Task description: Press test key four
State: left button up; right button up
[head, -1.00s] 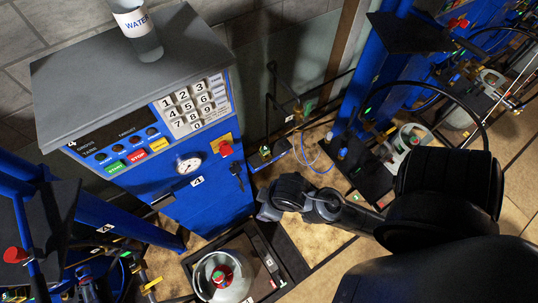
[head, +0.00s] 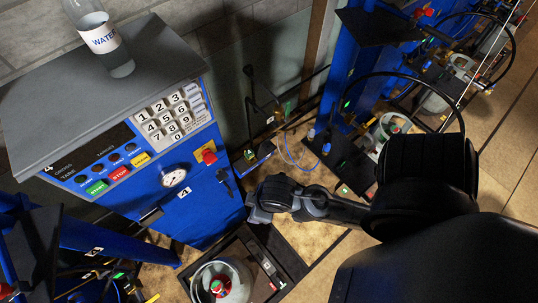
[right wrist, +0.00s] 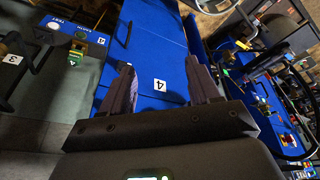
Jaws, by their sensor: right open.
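The blue scale cabinet marked 4 (head: 200,215) stands left of centre in the head view. Its white keypad (head: 203,112) has a key 4 (head: 150,127) at the left of the second row. My right gripper (head: 254,207) is beside the cabinet's lower right, apart from the keypad. Its fingers (right wrist: 162,88) are spread and empty. My left gripper is not seen.
A water bottle (head: 102,40) stands on the grey cabinet top. A gas cylinder (head: 235,280) sits on the low platform below. A pressure gauge (head: 174,178) and a red knob (head: 209,156) are on the front. Another blue scale with a hose stands at right.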

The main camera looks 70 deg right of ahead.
grip_shut()
dwell(1.4)
